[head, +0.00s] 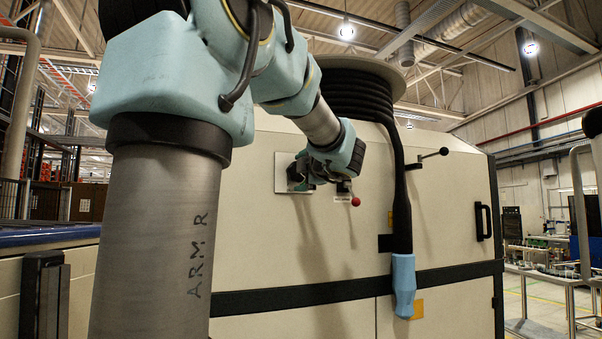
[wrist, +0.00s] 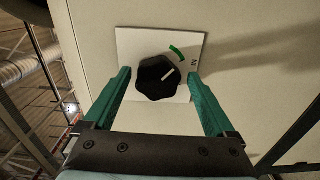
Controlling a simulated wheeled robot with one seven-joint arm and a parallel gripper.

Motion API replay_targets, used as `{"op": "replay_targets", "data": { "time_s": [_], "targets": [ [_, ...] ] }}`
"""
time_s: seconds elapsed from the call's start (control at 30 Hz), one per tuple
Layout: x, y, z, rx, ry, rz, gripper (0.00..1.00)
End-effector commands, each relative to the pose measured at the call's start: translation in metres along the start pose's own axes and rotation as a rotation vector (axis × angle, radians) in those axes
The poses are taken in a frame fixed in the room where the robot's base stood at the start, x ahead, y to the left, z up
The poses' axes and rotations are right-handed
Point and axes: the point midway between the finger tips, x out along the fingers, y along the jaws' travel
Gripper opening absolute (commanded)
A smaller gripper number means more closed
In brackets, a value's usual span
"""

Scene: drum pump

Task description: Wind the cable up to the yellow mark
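Black cable (head: 362,95) is coiled on the drum (head: 345,64) on top of the beige cabinet. Its free end hangs down the front to a light blue plug (head: 403,285). I cannot make out a yellow mark on the cable. My gripper (head: 318,178) is at the white plate (head: 281,172) on the cabinet front. In the wrist view my gripper (wrist: 159,76) is open around a black lobed knob (wrist: 155,80), with a finger on each side and small gaps. The knob's white line points up right, between a green arc (wrist: 177,53) and the lettering "IN" (wrist: 195,63).
A lever with a red ball (head: 355,201) sits just right of my gripper. A black crank handle (head: 432,156) sticks out right of the hanging cable. A black door handle (head: 482,222) is farther right.

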Motion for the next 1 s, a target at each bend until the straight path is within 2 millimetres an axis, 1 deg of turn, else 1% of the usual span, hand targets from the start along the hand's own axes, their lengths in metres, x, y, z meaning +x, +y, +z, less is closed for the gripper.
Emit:
{"op": "replay_targets", "data": {
  "time_s": [0.03,0.07,0.3,0.4,0.47,0.57,0.8,0.9,1.0],
  "targets": [
    [0.000,0.001,0.000,0.000,-0.001,0.001,0.97],
    [0.000,0.001,0.000,-0.001,-0.001,0.001,1.00],
    [-0.001,0.001,0.001,-0.001,-0.002,0.003,1.00],
    [-0.007,0.001,0.001,-0.002,-0.003,0.003,1.00],
    [-0.015,0.000,0.001,-0.003,-0.004,0.004,1.00],
    [-0.033,-0.001,0.001,-0.004,-0.005,0.004,1.00],
    [-0.080,-0.001,0.001,-0.004,-0.004,0.004,1.00],
    [-0.094,0.002,0.000,-0.001,-0.003,0.001,1.00],
    [-0.103,0.002,0.000,-0.001,-0.003,0.002,1.00]
  ]
}}
